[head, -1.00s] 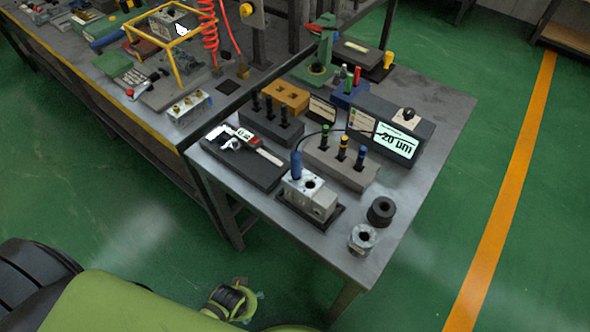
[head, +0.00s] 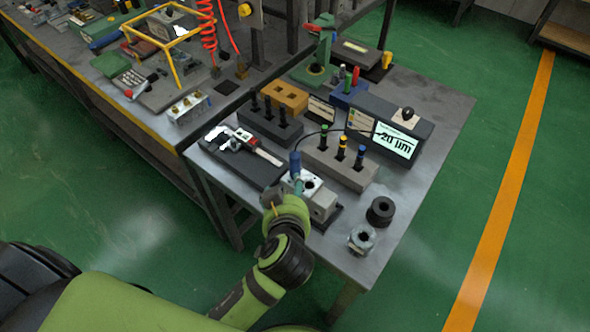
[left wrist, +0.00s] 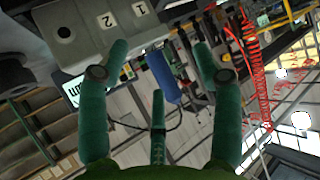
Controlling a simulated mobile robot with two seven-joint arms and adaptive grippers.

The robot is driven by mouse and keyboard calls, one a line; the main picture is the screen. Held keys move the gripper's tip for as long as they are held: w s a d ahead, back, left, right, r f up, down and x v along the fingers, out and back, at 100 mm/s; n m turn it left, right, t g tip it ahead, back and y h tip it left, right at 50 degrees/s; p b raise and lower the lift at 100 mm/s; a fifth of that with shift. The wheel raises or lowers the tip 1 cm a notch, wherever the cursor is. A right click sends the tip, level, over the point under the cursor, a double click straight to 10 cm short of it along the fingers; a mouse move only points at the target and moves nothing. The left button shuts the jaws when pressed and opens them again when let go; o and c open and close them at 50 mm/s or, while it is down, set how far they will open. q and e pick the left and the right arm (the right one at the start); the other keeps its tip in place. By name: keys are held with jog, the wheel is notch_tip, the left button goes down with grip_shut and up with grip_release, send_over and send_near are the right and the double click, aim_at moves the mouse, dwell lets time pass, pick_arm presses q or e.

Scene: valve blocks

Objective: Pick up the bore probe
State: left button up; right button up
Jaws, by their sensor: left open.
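The bore probe (head: 295,163) has a blue handle and stands upright at the metal valve block (head: 322,203), with a dark cable leading toward the gauge display (head: 393,139). In the left wrist view the blue handle (left wrist: 160,75) shows between my spread teal fingers, with the block (left wrist: 85,30) marked 1 and 2 at upper left. My left gripper (head: 295,184) is open, close to the probe on its near side and not closed on it. My arm hides part of the block and the probe's lower end. My right gripper is not in view.
A grey holder (head: 341,166) with colour-topped plugs stands right of the probe. A caliper on a dark case (head: 240,158) lies left. Two ring gauges, one dark (head: 380,211) and one silver (head: 361,239), stand near the table's front right edge.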

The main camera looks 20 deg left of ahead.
aim_at(298, 164)
pick_arm(q)
jog(key=shift+n+t, duration=0.3)
jog(key=shift+t, duration=0.6)
jog(key=w+d+r, duration=0.2)
jog(key=r, duration=0.1)
jog(key=shift+d+r, duration=0.1)
jog(key=shift+w+r, duration=0.2)
jog(key=shift+w, duration=0.05)
jog(key=p+x, duration=0.1)
jog(key=x, duration=0.1)
jog(key=p+x, duration=0.1)
jog(key=x, duration=0.1)
jog(key=p+x, duration=0.1)
jog(key=x, duration=0.1)
jog(key=shift+w+a+r, duration=0.1)
jog(key=shift+a+r, duration=0.1)
jog(key=shift+a, duration=0.1)
jog(key=shift+w+f, duration=0.15)
jog(key=shift+f, duration=0.05)
grip_shut()
